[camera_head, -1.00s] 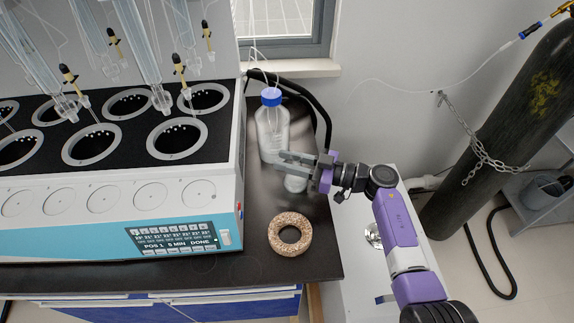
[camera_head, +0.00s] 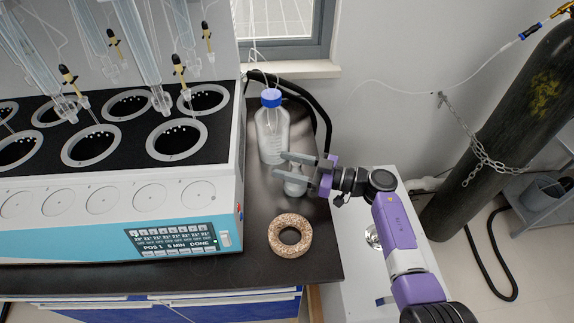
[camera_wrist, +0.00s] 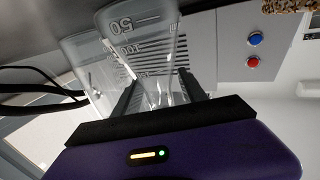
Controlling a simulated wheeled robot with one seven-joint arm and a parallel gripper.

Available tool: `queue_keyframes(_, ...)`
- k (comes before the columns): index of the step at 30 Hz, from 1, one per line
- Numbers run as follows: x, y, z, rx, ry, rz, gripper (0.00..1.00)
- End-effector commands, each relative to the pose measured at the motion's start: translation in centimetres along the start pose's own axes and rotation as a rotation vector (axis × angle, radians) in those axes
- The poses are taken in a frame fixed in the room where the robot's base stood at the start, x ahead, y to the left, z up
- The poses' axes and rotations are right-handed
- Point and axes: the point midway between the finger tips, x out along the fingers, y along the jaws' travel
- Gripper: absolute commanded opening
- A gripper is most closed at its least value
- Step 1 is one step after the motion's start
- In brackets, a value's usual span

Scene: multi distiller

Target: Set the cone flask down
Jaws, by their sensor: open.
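The clear cone flask (camera_head: 295,184) stands upright on the dark bench top, right of the distiller and behind the cork ring. In the wrist view the flask (camera_wrist: 150,45) shows its white volume marks. My gripper (camera_head: 280,165) reaches in from the right at the flask's upper part. Its two fingers are spread apart, open, one on each side of the flask's neck. In the wrist view the dark fingers flank the narrow clear neck. The fingers and gripper hide part of the flask in the head view.
A clear bottle with a blue cap (camera_head: 271,130) stands close behind the flask. A cork ring (camera_head: 290,236) lies in front. The multi distiller (camera_head: 120,200) stands close on the left. The bench's right edge lies under my wrist. A chained gas cylinder (camera_head: 510,120) stands far right.

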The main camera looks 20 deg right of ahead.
Motion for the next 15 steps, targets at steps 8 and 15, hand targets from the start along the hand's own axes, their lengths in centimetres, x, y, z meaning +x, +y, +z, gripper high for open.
queue_keyframes(8,-4.5,0.2,0.1,0.001,0.001,0.006,0.49)
queue_keyframes(15,-9.2,0.1,0.1,0.000,0.000,0.004,0.49)
